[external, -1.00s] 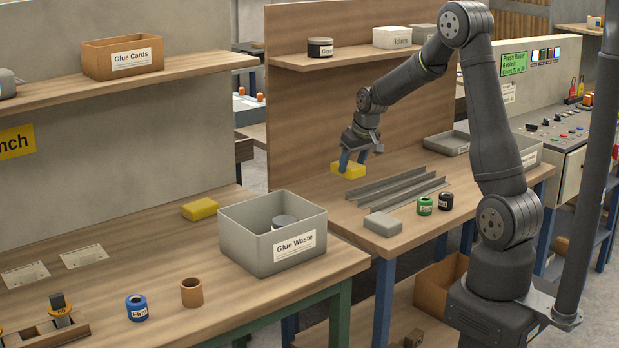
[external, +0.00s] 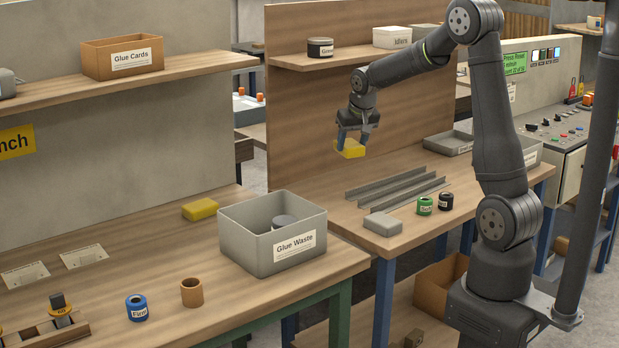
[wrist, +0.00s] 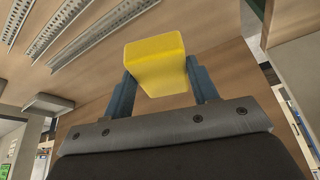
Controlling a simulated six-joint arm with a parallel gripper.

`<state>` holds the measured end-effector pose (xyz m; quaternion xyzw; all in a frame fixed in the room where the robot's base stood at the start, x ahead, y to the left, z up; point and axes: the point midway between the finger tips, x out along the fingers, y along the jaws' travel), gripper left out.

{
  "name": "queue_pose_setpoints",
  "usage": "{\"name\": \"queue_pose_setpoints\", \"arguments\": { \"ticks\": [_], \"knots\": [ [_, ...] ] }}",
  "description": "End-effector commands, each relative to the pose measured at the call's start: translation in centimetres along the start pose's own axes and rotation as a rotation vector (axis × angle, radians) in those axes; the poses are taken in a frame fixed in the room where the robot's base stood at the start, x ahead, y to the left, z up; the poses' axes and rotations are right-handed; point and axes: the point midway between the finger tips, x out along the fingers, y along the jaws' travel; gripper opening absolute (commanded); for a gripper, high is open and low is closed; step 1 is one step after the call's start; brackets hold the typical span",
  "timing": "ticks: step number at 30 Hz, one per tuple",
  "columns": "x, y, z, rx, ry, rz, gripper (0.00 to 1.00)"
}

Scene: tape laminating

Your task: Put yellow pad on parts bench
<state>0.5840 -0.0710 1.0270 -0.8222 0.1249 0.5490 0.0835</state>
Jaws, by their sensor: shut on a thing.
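A yellow pad (external: 349,149) is held in my gripper (external: 356,140), above the left part of the wooden bench (external: 420,165) that carries the metal rails. In the wrist view the pad (wrist: 157,62) sits between the two blue fingers of my gripper (wrist: 160,80), which are shut on its sides. The pad is clear of the bench top. A second yellow pad (external: 200,209) lies on the nearer wooden bench (external: 120,235) at left, beside the Glue Waste bin. I cannot read which bench is called the parts bench.
The grey Glue Waste bin (external: 272,238) stands on the nearer bench. Metal rails (external: 395,186), a grey block (external: 382,224), a green roll (external: 425,206) and a black roll (external: 446,201) lie on the farther bench. A shelf (external: 340,60) hangs above it.

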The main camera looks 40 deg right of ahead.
Motion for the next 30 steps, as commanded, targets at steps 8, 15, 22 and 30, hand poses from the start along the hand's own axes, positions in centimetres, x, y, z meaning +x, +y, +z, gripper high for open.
{"name": "queue_pose_setpoints", "arguments": {
  "ticks": [8, 15, 22, 30],
  "knots": [
    [1.3, 5.8, -2.9, 0.1, -0.002, 0.042, 0.28],
    [2.4, 15.0, -6.0, 0.242, -0.002, 0.102, 0.28],
    [3.0, 26.4, -7.8, 0.403, 0.0, 0.169, 0.28],
    [2.8, 39.9, -7.0, 0.582, 0.0, 0.243, 0.28]
  ]
}}
